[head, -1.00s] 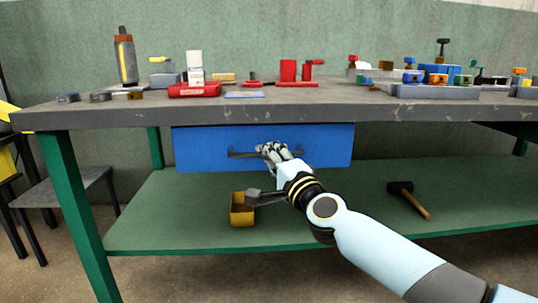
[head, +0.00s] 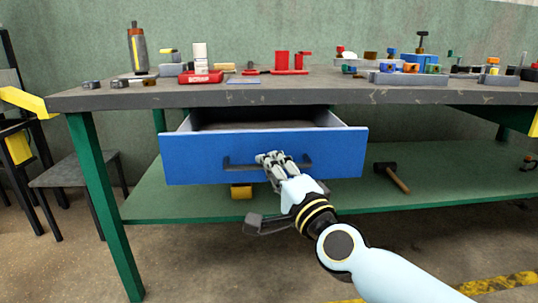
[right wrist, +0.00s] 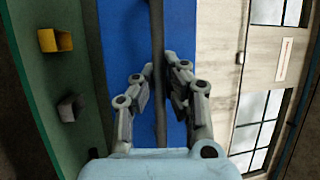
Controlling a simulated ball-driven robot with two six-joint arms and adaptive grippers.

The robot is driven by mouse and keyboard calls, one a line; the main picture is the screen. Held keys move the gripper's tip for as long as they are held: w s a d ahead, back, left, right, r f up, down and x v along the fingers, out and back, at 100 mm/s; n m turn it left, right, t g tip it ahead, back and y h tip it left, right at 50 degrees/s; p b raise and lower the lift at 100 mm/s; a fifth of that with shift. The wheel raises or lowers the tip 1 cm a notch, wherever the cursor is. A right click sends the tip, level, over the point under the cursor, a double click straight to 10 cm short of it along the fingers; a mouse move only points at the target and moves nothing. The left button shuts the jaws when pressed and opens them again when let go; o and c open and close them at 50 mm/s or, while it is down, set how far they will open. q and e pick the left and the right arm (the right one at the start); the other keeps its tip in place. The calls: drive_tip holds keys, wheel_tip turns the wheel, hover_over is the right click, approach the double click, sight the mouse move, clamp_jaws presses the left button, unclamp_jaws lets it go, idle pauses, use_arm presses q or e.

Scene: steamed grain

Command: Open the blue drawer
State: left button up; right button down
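The blue drawer (head: 197,162) under the workbench stands pulled out, with its open top and grey inside showing. Its dark bar handle (head: 238,165) runs across the front. My right gripper (head: 270,158) is at the middle of the handle. In the right wrist view the handle (right wrist: 157,30) passes between the two fingers of the right gripper (right wrist: 160,80), which are closed in on it from both sides. The blue front (right wrist: 119,50) fills the background behind them. My left gripper is not in view.
The workbench top (head: 300,97) carries several tools and parts. A yellow bin (head: 241,191) sits on the green lower shelf (head: 165,203), partly hidden by the drawer. A hammer (head: 392,176) lies on the shelf at right. A chair stands at left.

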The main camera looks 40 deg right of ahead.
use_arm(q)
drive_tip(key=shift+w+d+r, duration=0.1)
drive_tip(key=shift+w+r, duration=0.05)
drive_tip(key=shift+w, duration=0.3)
use_arm(e)
drive_tip(key=s+a, duration=0.1)
drive_tip(key=s, duration=0.1)
drive_tip(key=shift+s+a+f, duration=0.2)
drive_tip(key=shift+s+a, duration=0.15)
drive_tip(key=c, duration=1.4)
unclamp_jaws()
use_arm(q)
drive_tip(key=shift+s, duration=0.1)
use_arm(e)
drive_tip(key=v, duration=1.2)
drive_tip(key=shift+d, duration=0.1)
